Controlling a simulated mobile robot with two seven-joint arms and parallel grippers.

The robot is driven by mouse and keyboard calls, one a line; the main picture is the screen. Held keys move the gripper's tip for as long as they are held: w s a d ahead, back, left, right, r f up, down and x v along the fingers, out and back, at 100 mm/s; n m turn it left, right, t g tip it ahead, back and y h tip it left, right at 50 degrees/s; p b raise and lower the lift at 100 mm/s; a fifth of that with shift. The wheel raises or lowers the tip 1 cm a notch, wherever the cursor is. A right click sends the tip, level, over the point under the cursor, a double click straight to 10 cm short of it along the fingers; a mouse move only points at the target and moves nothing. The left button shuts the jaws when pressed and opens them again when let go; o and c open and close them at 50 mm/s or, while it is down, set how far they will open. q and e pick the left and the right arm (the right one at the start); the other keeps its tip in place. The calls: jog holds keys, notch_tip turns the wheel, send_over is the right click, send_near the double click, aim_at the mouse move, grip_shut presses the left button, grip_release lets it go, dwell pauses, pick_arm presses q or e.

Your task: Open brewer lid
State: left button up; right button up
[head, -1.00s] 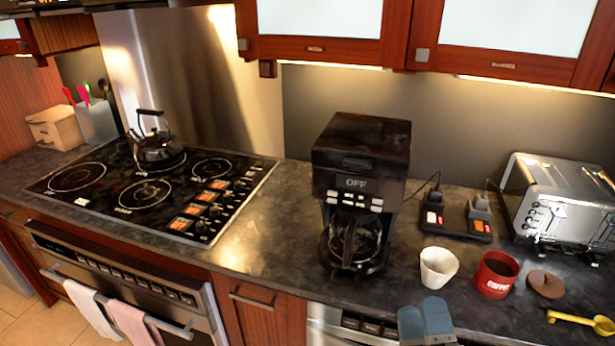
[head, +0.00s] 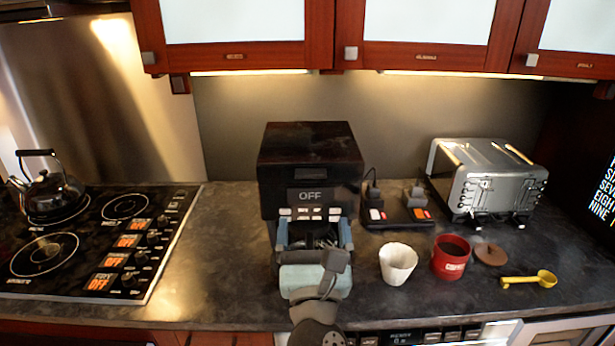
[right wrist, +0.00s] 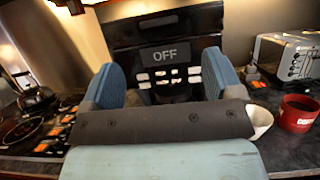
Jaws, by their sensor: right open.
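The black coffee brewer (head: 310,160) stands on the dark counter, its lid closed on top and its front panel reading OFF. It also shows in the right wrist view (right wrist: 165,35). My right gripper (head: 314,232) is in front of the brewer, below the button row, and hides most of the carafe area. In the right wrist view its two blue fingers (right wrist: 160,85) are spread apart, with nothing seen between them but the brewer's front behind. I cannot tell whether the fingertips touch the brewer. My left gripper is not in view.
Right of the brewer are a white cup (head: 397,264), a red coffee can (head: 450,258), a brown lid (head: 490,254), a yellow scoop (head: 530,280), a power strip (head: 397,208) and a toaster (head: 485,180). The stove (head: 90,240) is left. Cabinets (head: 235,35) hang above.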

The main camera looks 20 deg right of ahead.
aim_at(311, 178)
jog(key=p+x, duration=0.1)
jog(key=x, duration=0.7)
jog(key=shift+w+r+p, duration=0.15)
jog(key=shift+p, duration=0.25)
jog(key=shift+w+d+r, duration=0.15)
jog(key=shift+w, duration=0.5)
jog(key=shift+c, duration=0.4)
